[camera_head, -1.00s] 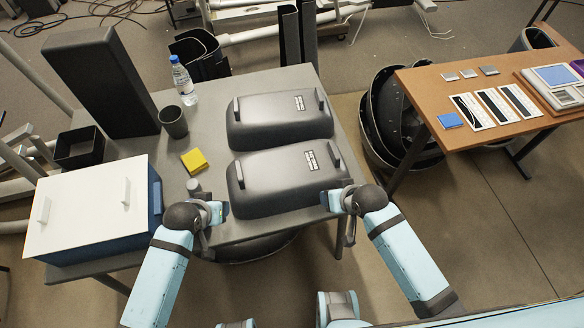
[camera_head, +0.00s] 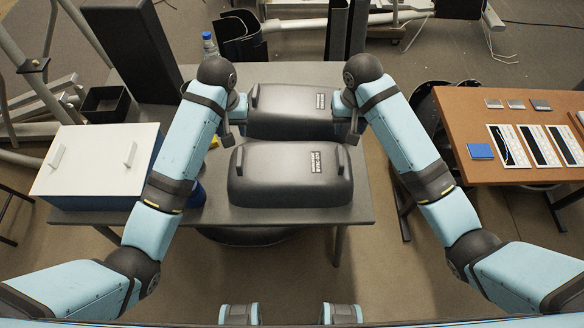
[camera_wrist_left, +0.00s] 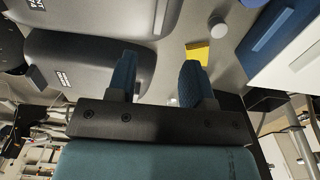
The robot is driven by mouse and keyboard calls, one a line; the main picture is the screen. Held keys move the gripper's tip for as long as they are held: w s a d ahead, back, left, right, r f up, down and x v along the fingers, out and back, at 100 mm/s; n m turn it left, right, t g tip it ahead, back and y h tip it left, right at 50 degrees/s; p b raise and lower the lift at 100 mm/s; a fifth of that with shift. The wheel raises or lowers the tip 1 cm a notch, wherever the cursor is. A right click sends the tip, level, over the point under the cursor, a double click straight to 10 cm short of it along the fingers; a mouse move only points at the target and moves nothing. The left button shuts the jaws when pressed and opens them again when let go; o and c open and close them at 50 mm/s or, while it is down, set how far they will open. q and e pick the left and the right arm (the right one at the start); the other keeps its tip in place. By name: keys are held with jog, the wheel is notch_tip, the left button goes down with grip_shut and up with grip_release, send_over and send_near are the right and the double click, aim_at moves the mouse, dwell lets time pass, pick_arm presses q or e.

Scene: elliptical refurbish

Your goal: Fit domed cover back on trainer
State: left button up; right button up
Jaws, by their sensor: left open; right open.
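Two dark grey domed covers lie on the grey table (camera_head: 330,215) in the head view, a rear cover (camera_head: 290,122) and a front cover (camera_head: 275,180). Each has an upright handle at both ends and a small white label. My left gripper (camera_head: 234,126) is open at the left end of the rear cover. My right gripper (camera_head: 349,122) is open at its right end. In the left wrist view my left gripper (camera_wrist_left: 160,80) has its blue-padded fingers apart, by the end of the rear cover (camera_wrist_left: 85,62).
A white-lidded box (camera_head: 95,170) stands at left, a black tray (camera_head: 105,103) and tall dark block (camera_head: 130,45) behind it. A bottle (camera_head: 209,45) stands beyond my left arm. A yellow pad (camera_wrist_left: 198,52) lies on the table. A wooden table (camera_head: 480,125) stands at right.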

aim_at(239, 156)
jog(key=shift+a, duration=0.1)
pick_arm(q)
notch_tip(239, 156, down, 14)
jog(key=shift+r, duration=0.1)
pick_arm(e)
notch_tip(239, 156, down, 14)
jog(key=shift+r, duration=0.1)
pick_arm(q)
grip_shut()
pick_arm(e)
grip_shut()
